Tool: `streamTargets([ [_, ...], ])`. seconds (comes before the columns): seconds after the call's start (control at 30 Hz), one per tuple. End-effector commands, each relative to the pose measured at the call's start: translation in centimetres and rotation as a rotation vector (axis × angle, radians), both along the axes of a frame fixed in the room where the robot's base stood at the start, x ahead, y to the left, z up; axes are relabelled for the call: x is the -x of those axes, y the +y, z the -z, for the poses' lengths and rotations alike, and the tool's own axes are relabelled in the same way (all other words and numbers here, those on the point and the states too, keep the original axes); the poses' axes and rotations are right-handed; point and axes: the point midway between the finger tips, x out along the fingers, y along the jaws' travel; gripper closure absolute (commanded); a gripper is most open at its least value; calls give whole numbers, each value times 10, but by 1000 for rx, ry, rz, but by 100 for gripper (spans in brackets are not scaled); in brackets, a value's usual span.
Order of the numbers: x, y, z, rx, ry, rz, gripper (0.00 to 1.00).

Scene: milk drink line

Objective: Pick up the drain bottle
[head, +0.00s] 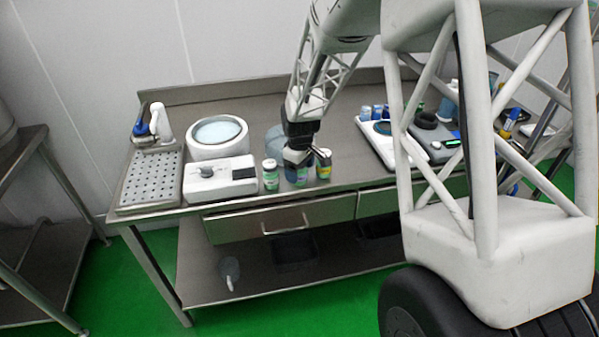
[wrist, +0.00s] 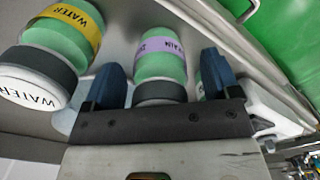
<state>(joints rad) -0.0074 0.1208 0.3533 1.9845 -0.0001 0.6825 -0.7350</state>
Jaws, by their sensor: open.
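The drain bottle, green with a dark cap and a purple label whose visible letters end in "AIN", shows in the wrist view (wrist: 160,50). In the head view the drain bottle (head: 298,179) stands near the bench's front edge, its top hidden by my gripper (head: 297,157). My gripper points down over it and is open. In the wrist view the blue fingers of my gripper (wrist: 162,70) stand on either side of the bottle's cap end. Whether they touch it I cannot tell.
A yellow-labelled water bottle (wrist: 65,35) stands close beside one finger; it is also in the head view (head: 323,165). Another green bottle (head: 270,175) stands on the other side.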

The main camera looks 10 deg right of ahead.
Motion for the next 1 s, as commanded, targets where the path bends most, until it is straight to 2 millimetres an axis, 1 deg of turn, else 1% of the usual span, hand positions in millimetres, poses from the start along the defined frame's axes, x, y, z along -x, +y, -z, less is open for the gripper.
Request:
streamTargets([
  [0.3,0,0,0,0,0,0,18],
  [0.67,0,0,0,0,0,0,73],
  [0.7,0,0,0,0,0,0,75],
  [1.0,0,0,-2,0,0,0,75],
])
